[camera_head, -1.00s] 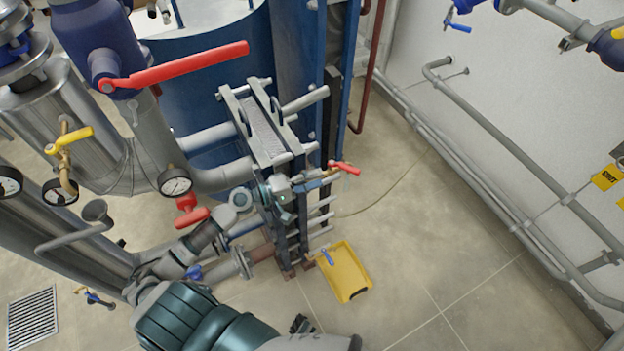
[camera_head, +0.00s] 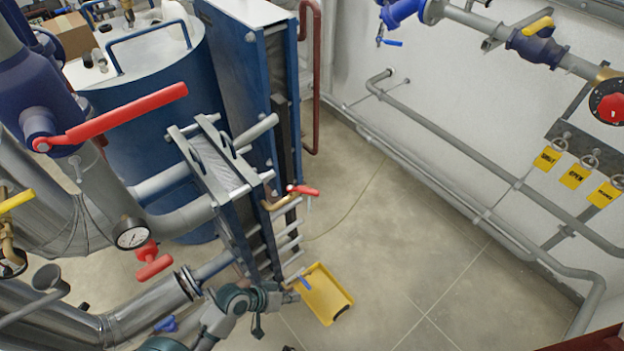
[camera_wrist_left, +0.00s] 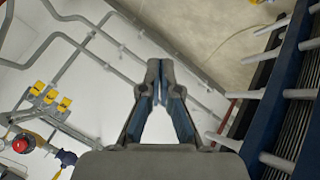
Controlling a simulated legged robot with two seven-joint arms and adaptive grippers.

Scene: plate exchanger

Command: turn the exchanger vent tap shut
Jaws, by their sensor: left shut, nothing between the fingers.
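A small tap with a red lever (camera_head: 303,190) sits on a brass pipe at the right side of the plate exchanger (camera_head: 222,178). Its lever points right and looks roughly level in the head view. My left gripper (camera_head: 291,297) is well below the tap, in front of the exchanger's lower end and just left of the yellow tray. It touches nothing that I can see. In the left wrist view its fingers (camera_wrist_left: 162,68) are shut with nothing between them, and the exchanger's plates and rods stand to their right. The tap cannot be made out there. My right gripper is not in view.
A large red lever (camera_head: 125,115) and a red valve handle (camera_head: 152,262) are at the left. Wall pipes and yellow tags (camera_head: 575,176) are at the right. The floor between is clear.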

